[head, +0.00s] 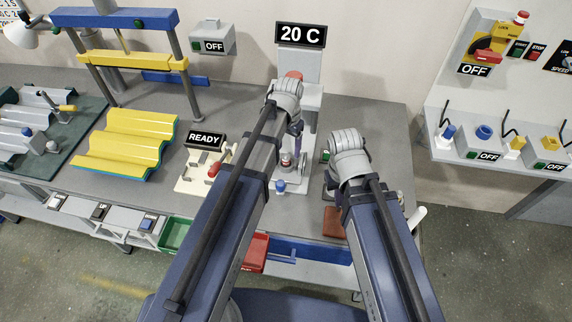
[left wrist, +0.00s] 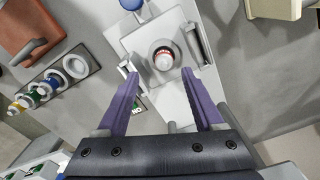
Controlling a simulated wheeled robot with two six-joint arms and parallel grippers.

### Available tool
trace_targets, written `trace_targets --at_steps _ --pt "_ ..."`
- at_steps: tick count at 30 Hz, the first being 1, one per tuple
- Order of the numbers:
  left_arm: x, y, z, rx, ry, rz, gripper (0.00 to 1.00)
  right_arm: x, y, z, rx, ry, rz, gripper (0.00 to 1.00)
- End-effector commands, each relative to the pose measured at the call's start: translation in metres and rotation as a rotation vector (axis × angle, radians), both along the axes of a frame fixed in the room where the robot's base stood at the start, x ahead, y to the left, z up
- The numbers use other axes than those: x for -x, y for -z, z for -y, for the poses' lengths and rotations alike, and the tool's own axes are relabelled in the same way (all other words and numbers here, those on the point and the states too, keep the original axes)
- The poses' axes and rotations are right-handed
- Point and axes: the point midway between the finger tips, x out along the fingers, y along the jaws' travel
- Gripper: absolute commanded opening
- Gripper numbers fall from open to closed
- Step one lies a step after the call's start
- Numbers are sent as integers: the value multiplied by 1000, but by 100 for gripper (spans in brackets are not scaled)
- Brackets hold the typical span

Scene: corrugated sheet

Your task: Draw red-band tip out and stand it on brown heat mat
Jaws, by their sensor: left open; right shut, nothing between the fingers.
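The red-band tip (left wrist: 163,58) stands upright in a round dark seat on a pale plate, seen from above in the left wrist view. It also shows in the head view (head: 286,160). My left gripper (left wrist: 160,74) is open, its purple fingers on either side of the tip in that picture; I see no contact. The brown heat mat (head: 333,224) lies near the bench's front edge, partly covered by my right arm. A brown surface with a grey bar over it shows at the wrist view's upper left (left wrist: 22,22). My right gripper (head: 348,160) is shut and empty; its fingers are mostly hidden.
A rack (left wrist: 55,78) with a white ring and several colour-banded pieces stands beside the plate. A blue knob (head: 280,186) sits in front of the tip. Behind stands a "20 C" display (head: 301,35). A READY station (head: 205,141) and yellow corrugated sheet (head: 125,143) are left.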

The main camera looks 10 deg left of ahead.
Motion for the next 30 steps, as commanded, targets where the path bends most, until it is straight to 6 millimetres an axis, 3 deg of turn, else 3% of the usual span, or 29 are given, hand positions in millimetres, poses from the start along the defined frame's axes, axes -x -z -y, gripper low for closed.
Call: trace_targets --at_steps 7,18,27,30 --pt "0 9 -2 0 0 0 68 0 9 0 0 0 0 0" --pt "0 51 -8 0 0 0 68 0 51 0 0 0 0 0" --pt "0 51 -7 0 0 0 68 0 51 0 0 0 0 0" --pt "0 51 -7 0 0 0 57 0 51 0 0 0 0 0"
